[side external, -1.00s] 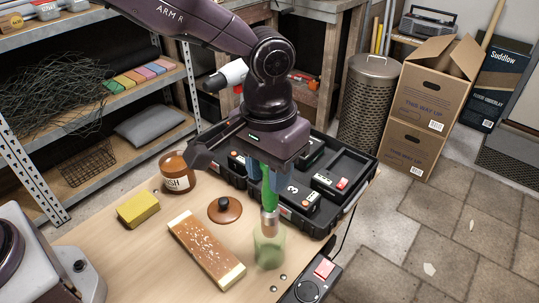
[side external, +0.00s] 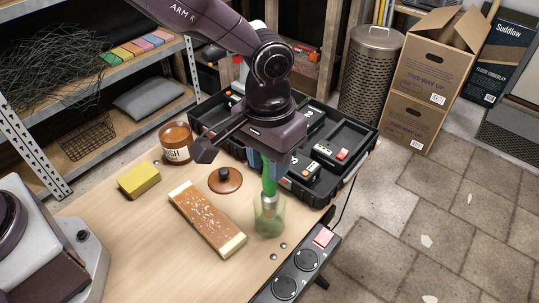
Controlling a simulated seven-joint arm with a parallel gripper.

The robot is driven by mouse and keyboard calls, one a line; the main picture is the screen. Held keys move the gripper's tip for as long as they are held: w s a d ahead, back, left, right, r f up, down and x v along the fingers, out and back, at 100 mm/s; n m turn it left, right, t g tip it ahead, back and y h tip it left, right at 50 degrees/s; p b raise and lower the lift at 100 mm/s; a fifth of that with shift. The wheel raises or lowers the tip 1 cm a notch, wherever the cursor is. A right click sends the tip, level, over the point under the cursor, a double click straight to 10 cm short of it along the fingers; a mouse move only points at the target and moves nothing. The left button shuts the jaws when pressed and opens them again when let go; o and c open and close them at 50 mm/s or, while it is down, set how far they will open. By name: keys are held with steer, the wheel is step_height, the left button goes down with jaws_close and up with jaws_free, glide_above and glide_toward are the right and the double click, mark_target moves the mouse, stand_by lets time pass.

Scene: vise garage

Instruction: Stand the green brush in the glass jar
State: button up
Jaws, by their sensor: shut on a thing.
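In the side external view my gripper (side external: 266,172) is shut on the green brush (side external: 270,187) by its handle. The brush hangs nearly upright, metal ferrule downward. The greenish glass jar (side external: 270,226) stands on the workbench (side external: 140,230) directly below my gripper. The ferrule and lower end overlap the jar's mouth and upper part and look to be inside it. The bristles are hard to make out through the tinted glass.
A long brown block (side external: 207,217), a round brown lid (side external: 225,181), a yellow sponge (side external: 139,180) and a brown labelled jar (side external: 176,143) lie to the left. A black tray (side external: 345,190) is behind. A power strip (side external: 298,268) runs along the right edge, near two small balls.

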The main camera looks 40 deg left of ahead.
steer(key=o, duration=1)
step_height(320, 180, up, 13)
steer(key=shift+a, duration=0.15)
steer(key=shift+w, duration=0.1)
steer(key=s+a+r+t, duration=0.2)
steer(key=s+a, duration=0.6)
steer(key=a, duration=0.3)
steer(key=s+a+r+t, duration=0.3)
steer(key=s+a, duration=0.6)
steer(key=a, duration=0.3)
steer(key=shift+t, duration=0.3)
